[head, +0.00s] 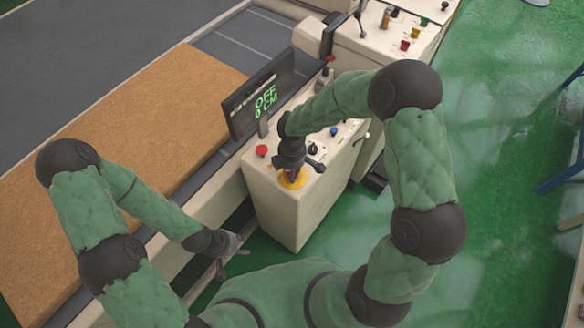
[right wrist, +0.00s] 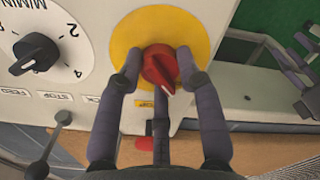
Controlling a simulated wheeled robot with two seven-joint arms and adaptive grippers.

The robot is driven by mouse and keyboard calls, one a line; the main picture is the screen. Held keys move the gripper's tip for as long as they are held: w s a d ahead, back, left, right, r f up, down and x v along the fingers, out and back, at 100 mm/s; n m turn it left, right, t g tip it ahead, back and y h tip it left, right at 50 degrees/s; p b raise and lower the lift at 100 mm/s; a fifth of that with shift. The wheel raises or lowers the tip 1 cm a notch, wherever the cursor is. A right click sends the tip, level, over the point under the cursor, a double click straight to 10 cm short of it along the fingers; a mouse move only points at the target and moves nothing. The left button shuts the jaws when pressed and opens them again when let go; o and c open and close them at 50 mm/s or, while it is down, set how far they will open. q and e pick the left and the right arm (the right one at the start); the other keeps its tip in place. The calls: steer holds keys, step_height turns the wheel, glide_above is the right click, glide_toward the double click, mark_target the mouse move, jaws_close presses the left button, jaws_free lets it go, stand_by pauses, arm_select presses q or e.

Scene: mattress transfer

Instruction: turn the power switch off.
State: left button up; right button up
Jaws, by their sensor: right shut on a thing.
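The power switch (right wrist: 160,68) is a red rotary knob on a round yellow plate (right wrist: 127,38), on the light panel of the control box. Its pointer tip faces down and slightly right in the right wrist view. My right gripper (right wrist: 163,72) has its fingers around the knob and is shut on it. In the head view the right gripper (head: 292,170) covers the knob, and part of the yellow plate (head: 299,181) shows beneath. My left gripper (head: 232,255) is empty, low beside the box, with its fingers spread.
A display (head: 262,100) reads "OFF" and "0 CM". A red button (head: 262,151) and other knobs sit on the control box (head: 290,212). A black dial (right wrist: 35,54) is left of the switch. A brown mattress (head: 130,120) lies on the conveyor. Green floor (head: 500,130) is open to the right.

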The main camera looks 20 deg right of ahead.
steer(key=shift+w+n, duration=0.1)
steer(key=shift+n, duration=0.5)
steer(key=o, duration=1.2)
steer(key=shift+c, duration=0.2)
step_height(320, 180, up, 12)
